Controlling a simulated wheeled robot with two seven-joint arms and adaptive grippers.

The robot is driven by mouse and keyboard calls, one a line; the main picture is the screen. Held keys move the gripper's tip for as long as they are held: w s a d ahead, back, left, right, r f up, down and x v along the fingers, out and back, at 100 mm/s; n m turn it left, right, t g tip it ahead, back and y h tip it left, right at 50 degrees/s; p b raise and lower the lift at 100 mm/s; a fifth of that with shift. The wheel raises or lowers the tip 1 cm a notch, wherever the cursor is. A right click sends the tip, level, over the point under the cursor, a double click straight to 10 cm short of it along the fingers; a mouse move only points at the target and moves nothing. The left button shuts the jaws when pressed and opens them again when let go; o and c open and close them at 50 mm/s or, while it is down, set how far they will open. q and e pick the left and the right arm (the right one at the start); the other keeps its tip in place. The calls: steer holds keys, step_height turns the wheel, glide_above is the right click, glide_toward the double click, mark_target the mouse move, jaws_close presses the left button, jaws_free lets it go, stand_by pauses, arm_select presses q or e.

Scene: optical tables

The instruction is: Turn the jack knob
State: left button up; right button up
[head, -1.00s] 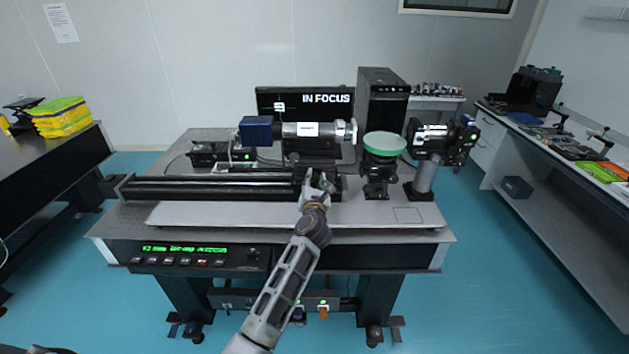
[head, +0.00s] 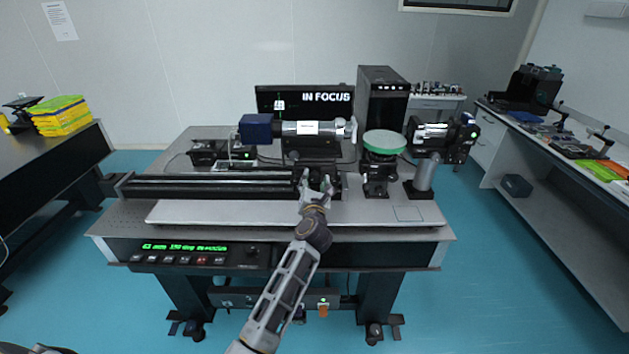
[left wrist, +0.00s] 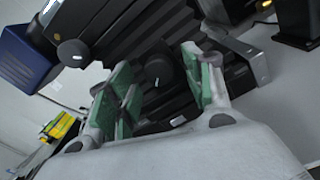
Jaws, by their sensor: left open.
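My left gripper (head: 317,184) is at the right end of the black rail, below the silver tube. In the left wrist view its two green-padded fingers (left wrist: 165,85) stand apart. A dark round knob (left wrist: 158,70) shows in the gap between them. I cannot tell whether the pads touch it. In the head view the gripper covers the knob. The black mount (head: 313,152) under the tube is partly visible behind the gripper. My right gripper is out of view.
The silver tube (head: 313,130) with its blue end block (head: 256,129) lies above the rail (head: 210,187). A green-topped stand (head: 384,142) is close on the right. The monitor (head: 290,103) reads IN FOCUS. The board's front strip (head: 230,213) is clear.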

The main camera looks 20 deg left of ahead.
arm_select(q)
steer(key=v, duration=1)
steer(key=shift+s, duration=0.2)
stand_by(0.4)
